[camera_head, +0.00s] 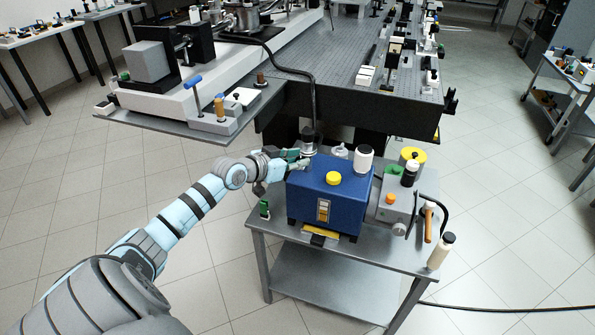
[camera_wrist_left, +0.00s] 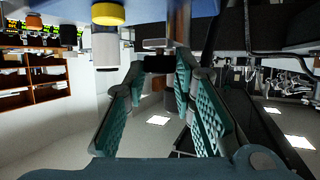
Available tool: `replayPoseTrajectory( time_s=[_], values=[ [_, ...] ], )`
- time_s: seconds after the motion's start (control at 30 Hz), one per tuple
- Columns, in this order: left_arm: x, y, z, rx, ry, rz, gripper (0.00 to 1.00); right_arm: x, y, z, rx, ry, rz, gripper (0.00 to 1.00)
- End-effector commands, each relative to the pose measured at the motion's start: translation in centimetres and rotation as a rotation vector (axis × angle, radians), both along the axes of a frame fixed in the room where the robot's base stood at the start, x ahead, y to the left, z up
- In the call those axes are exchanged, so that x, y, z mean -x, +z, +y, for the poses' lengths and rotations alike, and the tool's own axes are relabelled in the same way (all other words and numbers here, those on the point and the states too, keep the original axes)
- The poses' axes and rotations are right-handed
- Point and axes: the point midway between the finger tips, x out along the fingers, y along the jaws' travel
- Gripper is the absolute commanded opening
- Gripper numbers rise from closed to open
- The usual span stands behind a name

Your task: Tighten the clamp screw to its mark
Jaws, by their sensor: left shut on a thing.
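My left gripper (camera_head: 300,160) reaches in from the left to the back left edge of the blue box (camera_head: 328,187) on the cart. In the left wrist view, which appears upside down, its teal fingers (camera_wrist_left: 160,75) are closed around a small black block-like head (camera_wrist_left: 158,63). A short pale stem (camera_wrist_left: 156,44) joins this head. It looks like the clamp screw, but I cannot be sure. In the head view the gripped part is hidden by the fingers. No mark can be made out. My right gripper is not in view.
On the blue box is a yellow knob (camera_head: 333,178); a white bottle (camera_head: 363,158) stands behind it. A dark post (camera_head: 308,142) stands close behind the gripper. A grey unit (camera_head: 391,205) and an orange-handled tool (camera_head: 428,223) are at right. The cart's lower shelf (camera_head: 325,285) is clear.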

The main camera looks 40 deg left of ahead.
Motion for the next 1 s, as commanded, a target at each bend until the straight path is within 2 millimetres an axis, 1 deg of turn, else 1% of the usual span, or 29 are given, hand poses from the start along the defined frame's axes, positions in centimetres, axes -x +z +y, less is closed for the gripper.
replayPoseTrajectory(
  time_s=[0.03, 0.2, 0.23, 0.33, 0.37, 0.57, 0.63, 0.73, 0.87, 1.0],
  values=[
    [0.2, -0.3, 0.0, 0.001, 0.001, 0.012, 0.0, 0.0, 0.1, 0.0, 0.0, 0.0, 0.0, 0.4],
    [0.2, -0.3, 0.0, 0.002, 0.0, 0.015, 0.0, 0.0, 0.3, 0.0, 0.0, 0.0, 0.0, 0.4],
    [0.2, -0.3, 0.0, 0.002, 0.0, 0.015, 0.26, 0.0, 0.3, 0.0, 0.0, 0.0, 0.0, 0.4],
    [0.1, -0.2, 0.0, 0.002, 0.0, 0.014, 0.42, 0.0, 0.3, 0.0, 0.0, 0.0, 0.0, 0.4],
    [0.1, -0.2, -0.1, 0.002, 0.0, 0.013, 0.44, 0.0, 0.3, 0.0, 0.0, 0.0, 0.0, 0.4],
    [0.1, -0.1, -0.1, 0.003, -0.001, 0.011, 0.44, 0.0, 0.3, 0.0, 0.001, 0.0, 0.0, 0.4],
    [0.0, -0.1, -0.1, 0.002, -0.001, 0.011, 0.44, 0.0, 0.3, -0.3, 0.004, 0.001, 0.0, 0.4],
    [0.0, 0.8, -0.1, 0.0, -0.001, 0.009, 0.44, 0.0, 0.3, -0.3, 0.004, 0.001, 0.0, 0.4],
    [0.0, 3.8, 0.0, -0.003, -0.002, 0.007, 0.44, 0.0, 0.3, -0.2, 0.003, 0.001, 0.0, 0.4],
    [0.0, 7.3, 0.0, -0.002, 0.0, 0.008, 0.44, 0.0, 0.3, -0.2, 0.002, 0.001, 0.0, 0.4]
  ],
)
